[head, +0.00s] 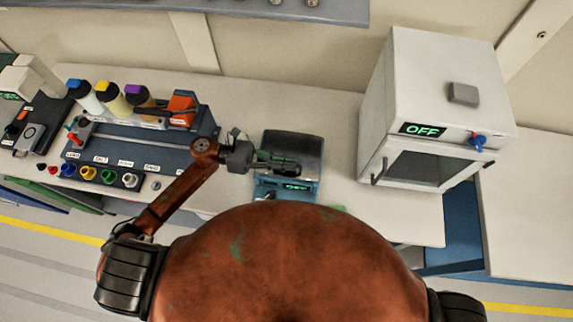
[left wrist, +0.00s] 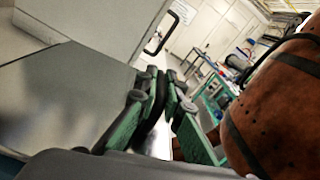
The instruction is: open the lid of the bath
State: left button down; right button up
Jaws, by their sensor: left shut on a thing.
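The bath (head: 268,187) is a small blue box with a green-lit display on its front, standing on the bench in the middle of the head view. Its dark grey lid (head: 300,145) lies over the top and looks closed. My left gripper (head: 290,163) reaches in from the left over the front part of the lid. In the left wrist view its green fingers (left wrist: 155,115) are closed around a dark bar, which seems to be the lid's handle; the fingers hide most of it. A broad grey surface beside them looks like the lid (left wrist: 70,90). My right gripper is not in view.
A white oven (head: 430,110) marked OFF stands right of the bath. To the left are a rack with several capped bottles (head: 112,97) and a row of coloured cups (head: 88,173). A shelf (head: 270,8) hangs above. Bench between bath and oven is clear.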

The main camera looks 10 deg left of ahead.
pick_arm(q)
jog(key=w+r+n, duration=0.2)
jog(key=r, duration=0.1)
jog(key=w+r+n+p, duration=0.1)
jog(key=n, duration=0.1)
jog(key=shift+r, duration=0.35)
jog(key=shift+w+r+b, duration=0.3)
jog(key=shift+w+r, duration=0.4)
jog(key=shift+w, duration=0.05)
jog(key=c, duration=2.1)
grip_release()
notch_tip(320, 180, up, 10)
jog(key=shift+r, duration=0.1)
